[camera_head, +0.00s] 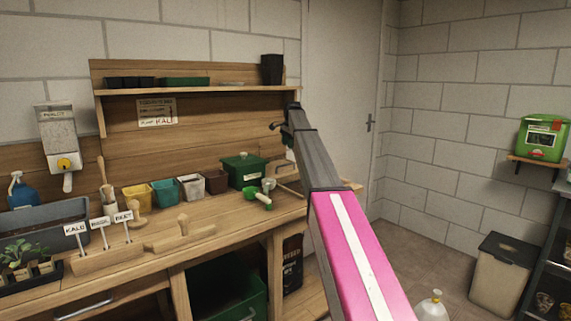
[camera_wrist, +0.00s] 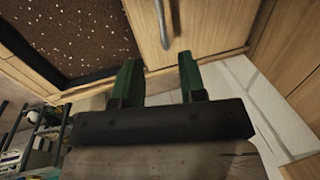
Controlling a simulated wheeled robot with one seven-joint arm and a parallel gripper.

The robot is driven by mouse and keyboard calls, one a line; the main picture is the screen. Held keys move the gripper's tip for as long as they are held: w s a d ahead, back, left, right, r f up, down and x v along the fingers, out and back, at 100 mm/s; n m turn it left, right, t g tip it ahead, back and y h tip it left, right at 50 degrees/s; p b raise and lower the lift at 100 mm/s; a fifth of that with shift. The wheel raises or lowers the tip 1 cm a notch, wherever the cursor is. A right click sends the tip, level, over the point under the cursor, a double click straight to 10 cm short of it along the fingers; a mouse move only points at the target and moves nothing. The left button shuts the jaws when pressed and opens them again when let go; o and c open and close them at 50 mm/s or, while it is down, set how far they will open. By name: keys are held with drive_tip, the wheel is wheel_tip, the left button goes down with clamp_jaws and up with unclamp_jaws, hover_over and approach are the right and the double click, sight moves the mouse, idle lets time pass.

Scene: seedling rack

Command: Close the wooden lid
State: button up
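The wooden lid (camera_wrist: 208,22) shows in the wrist view as a light panel at the top, with a grey metal bar handle (camera_wrist: 166,22) on it. To its left is an opening filled with dark, speckled soil (camera_wrist: 75,38). My gripper (camera_wrist: 159,62) has two green fingers, spread apart with nothing between them. The handle appears just above the gap between the fingertips; contact is not visible. In the head view my arm reaches up toward the right end of the wooden bench (camera_head: 225,213); I cannot make out the lid there.
On the bench stand several coloured pots, a green box (camera_head: 244,171), a green scoop (camera_head: 262,198) and a label holder (camera_head: 105,250). A shelf (camera_head: 200,90) runs above. A lidded bin (camera_head: 493,285) stands at right.

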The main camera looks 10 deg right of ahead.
sight(285, 165)
drive_tip(key=f, duration=0.3)
drive_tip(key=w+f, duration=0.1)
drive_tip(key=f, duration=0.3)
drive_tip(key=w+a+f, duration=0.1)
drive_tip(key=f, duration=0.2)
drive_tip(key=shift+a+f, duration=0.1)
drive_tip(key=shift+f, duration=0.2)
drive_tip(key=shift+s, duration=0.15)
clamp_jaws()
